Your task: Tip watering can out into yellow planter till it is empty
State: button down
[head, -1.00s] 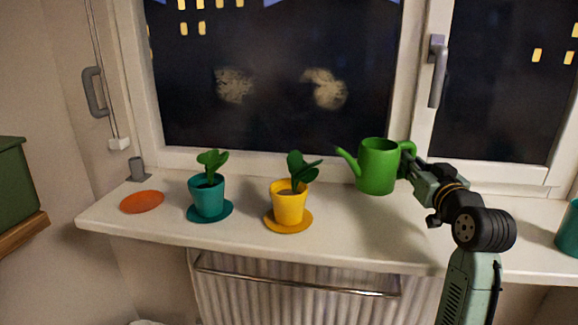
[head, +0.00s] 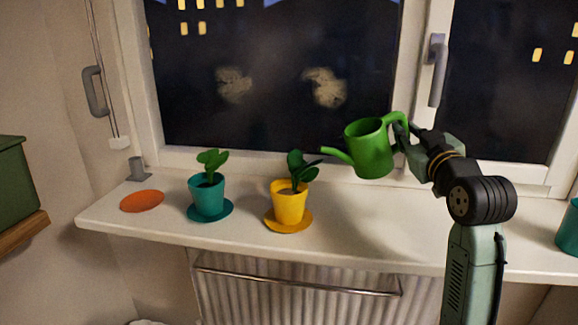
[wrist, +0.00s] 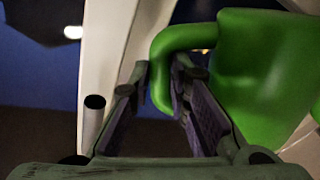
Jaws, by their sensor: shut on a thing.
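The green watering can (head: 370,150) is held in the air above the sill, tilted to the left with its spout pointing left and slightly up. The spout tip is above and just right of the yellow planter (head: 289,207), near its plant leaves. The planter stands upright on a yellow saucer (head: 271,224). My gripper (head: 402,133) is shut on the can's handle at the can's right side. In the wrist view the handle sits between the fingers (wrist: 165,88), with the green can body at the right. No water is seen coming out; the can's inside is hidden.
A teal pot (head: 207,200) with a plant stands on a teal saucer left of the yellow planter. A teal object (head: 569,230) is at far right.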

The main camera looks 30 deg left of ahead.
aim_at(395, 113)
jog(key=shift+s+a+r+n+y, duration=0.1)
jog(key=shift+s+a+r+n, duration=0.4)
jog(key=shift+r, duration=0.35)
jog(key=shift+s+a+r+n+y, duration=0.1)
jog(key=shift+s+a+r+n, duration=0.3)
jog(key=shift+a+r+n, duration=0.35)
jog(key=shift+s+a+r+n+y, duration=0.1)
jog(key=shift+s+a+r+n, duration=0.3)
jog(key=shift+r, duration=0.55)
jog(key=shift+s+a+r+n+y+p, duration=0.2)
jog(key=shift+s+a+r+n, duration=0.15)
jog(key=shift+r+n, duration=0.3)
jog(key=shift+s+a+r+n+y+p, duration=0.1)
jog(key=shift+s+a+r+n+p, duration=0.15)
jog(key=shift+r+n, duration=0.35)
jog(key=shift+s+a+r+n+y+p, duration=0.15)
jog(key=shift+s+a+r+n, duration=0.25)
jog(key=shift+r, duration=0.45)
jog(key=shift+s+a+r+n, duration=0.1)
jog(key=shift+r+n, duration=0.2)
